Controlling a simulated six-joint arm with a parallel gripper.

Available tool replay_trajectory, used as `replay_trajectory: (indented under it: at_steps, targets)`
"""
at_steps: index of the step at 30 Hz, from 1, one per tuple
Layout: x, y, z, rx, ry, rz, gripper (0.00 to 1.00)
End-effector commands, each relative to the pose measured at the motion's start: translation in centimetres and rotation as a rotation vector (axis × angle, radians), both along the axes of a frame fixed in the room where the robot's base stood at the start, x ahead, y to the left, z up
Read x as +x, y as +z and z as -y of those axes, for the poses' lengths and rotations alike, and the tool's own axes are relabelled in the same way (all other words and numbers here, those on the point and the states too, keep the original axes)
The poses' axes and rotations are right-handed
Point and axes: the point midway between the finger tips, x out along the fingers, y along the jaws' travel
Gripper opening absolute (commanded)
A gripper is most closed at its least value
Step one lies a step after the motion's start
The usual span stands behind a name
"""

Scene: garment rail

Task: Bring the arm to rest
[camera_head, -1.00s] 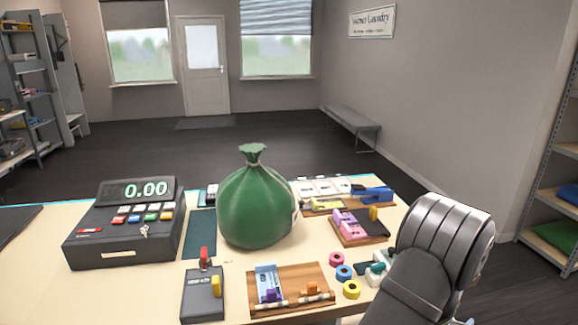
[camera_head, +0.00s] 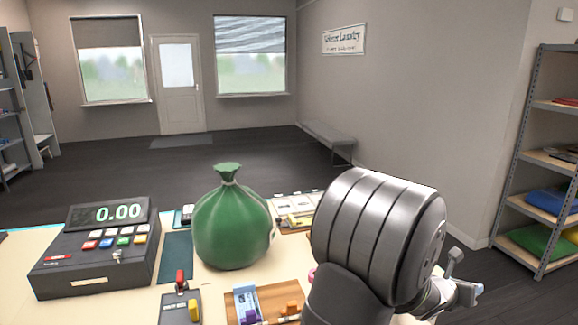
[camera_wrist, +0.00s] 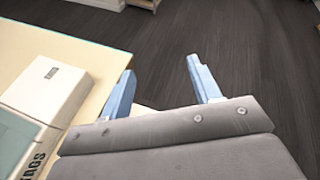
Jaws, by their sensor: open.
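My arm fills the right of the head view in front of the counter. My gripper shows in the wrist view (camera_wrist: 163,82) with its two blue fingers spread apart and nothing between them. It points past the edge of the counter (camera_wrist: 95,50), over the dark floor. In the head view the fingers themselves are hard to make out; a grey part of my wrist end shows at the lower right.
A wooden tray (camera_head: 240,300) is partly behind my arm. White boxes (camera_wrist: 48,88) lie near the counter's edge. A shelf (camera_head: 545,150) stands at right.

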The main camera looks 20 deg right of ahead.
Motion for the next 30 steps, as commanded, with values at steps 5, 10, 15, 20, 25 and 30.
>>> replay_trajectory:
  at_steps: [5, 10, 15, 20, 25, 30]
  targets:
    - [2.2, 2.8, -1.5, -0.002, 0.052, 0.001, 0.57]
    - [4.3, 4.1, -3.1, -0.001, 0.104, 0.000, 0.57]
    - [5.8, 4.6, -4.3, -0.001, 0.141, -0.001, 0.57]
    - [6.4, 4.8, -4.8, -0.001, 0.156, -0.001, 0.57]
    - [6.5, 4.9, -4.9, 0.000, 0.158, -0.002, 0.57]
    - [6.5, 4.9, -4.9, 0.000, 0.158, -0.002, 0.69]
